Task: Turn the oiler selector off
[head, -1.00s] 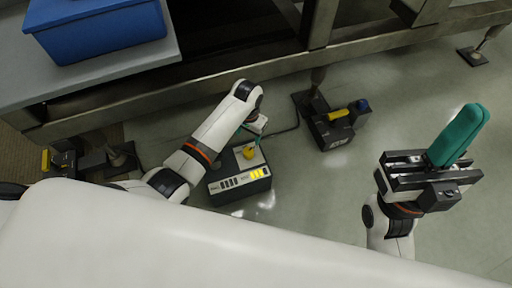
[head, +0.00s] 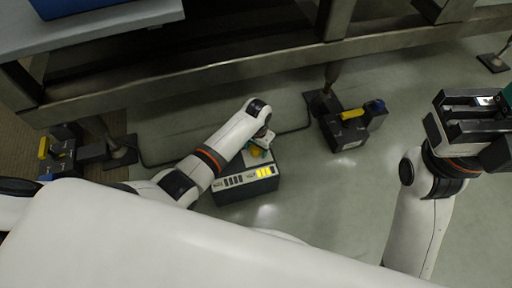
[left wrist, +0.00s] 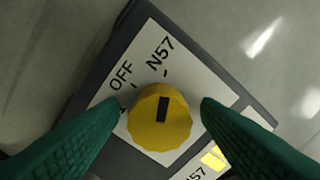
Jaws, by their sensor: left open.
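The oiler is a dark box (head: 247,187) on the floor with a light top plate. Its yellow ribbed knob (left wrist: 160,128) fills the middle of the left wrist view, and its black pointer stands towards the N57 mark (left wrist: 160,53). The OFF mark (left wrist: 121,75) lies to the left of that. My left gripper (left wrist: 160,106) is open, its two green fingers on either side of the knob with a gap visible on each side. In the head view, my left gripper (head: 264,141) partly hides the knob. My right gripper (head: 505,98) is cut off at the right edge.
A metal frame (head: 230,92) with legs runs behind the oiler. Another dark box with a yellow bar (head: 343,132) stands to the right, and a similar one (head: 62,152) at far left. A cable lies on the floor behind the oiler.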

